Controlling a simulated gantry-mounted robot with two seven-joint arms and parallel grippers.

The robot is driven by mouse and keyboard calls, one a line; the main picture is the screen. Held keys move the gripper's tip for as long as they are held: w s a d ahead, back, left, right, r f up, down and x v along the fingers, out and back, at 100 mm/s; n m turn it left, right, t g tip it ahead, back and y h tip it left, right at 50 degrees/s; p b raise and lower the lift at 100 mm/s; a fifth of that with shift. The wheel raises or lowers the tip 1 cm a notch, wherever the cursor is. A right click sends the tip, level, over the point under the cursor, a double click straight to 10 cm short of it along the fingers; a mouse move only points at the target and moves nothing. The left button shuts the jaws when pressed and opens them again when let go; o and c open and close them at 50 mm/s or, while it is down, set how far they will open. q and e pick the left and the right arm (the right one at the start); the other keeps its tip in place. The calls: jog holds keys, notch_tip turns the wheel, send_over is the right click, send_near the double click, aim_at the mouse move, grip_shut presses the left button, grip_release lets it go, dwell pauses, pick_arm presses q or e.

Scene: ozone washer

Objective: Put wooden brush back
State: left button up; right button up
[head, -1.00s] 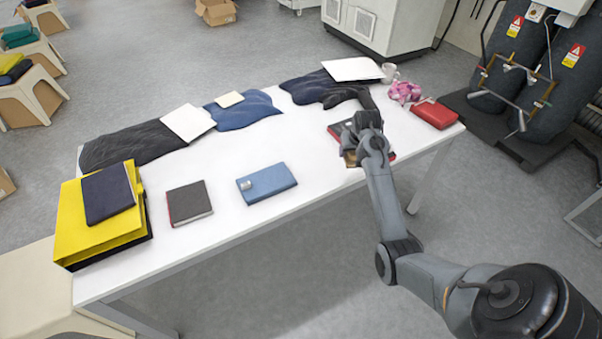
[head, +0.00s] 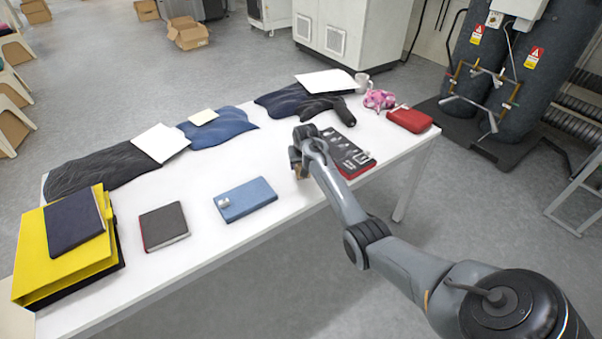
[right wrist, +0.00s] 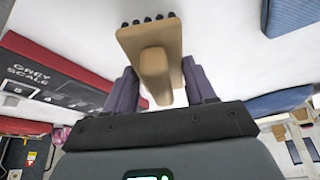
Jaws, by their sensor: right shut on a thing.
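The wooden brush (right wrist: 148,42) shows in the right wrist view as a tan block with dark bristle tufts along its far edge and a thick tan grip. My right gripper (right wrist: 158,92) is shut on that grip, with a finger on each side. In the head view the right gripper (head: 303,160) is over the white table, just left of the grey scale board. The brush is mostly hidden there behind the gripper; whether it touches the table is unclear. My left gripper is not in view.
The red-edged grey scale board (head: 345,152) lies right of the gripper, and a blue book-like item (head: 245,200) lies left of it. Dark folded cloths (head: 290,101) lie along the back. A red case (head: 410,119) and pink item (head: 379,99) sit at the right end.

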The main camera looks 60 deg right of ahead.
notch_tip(320, 180, down, 4)
jog(key=shift+r+b, duration=0.1)
jog(key=shift+b, duration=0.6)
jog(key=o, duration=0.9)
jog(key=shift+o, duration=0.2)
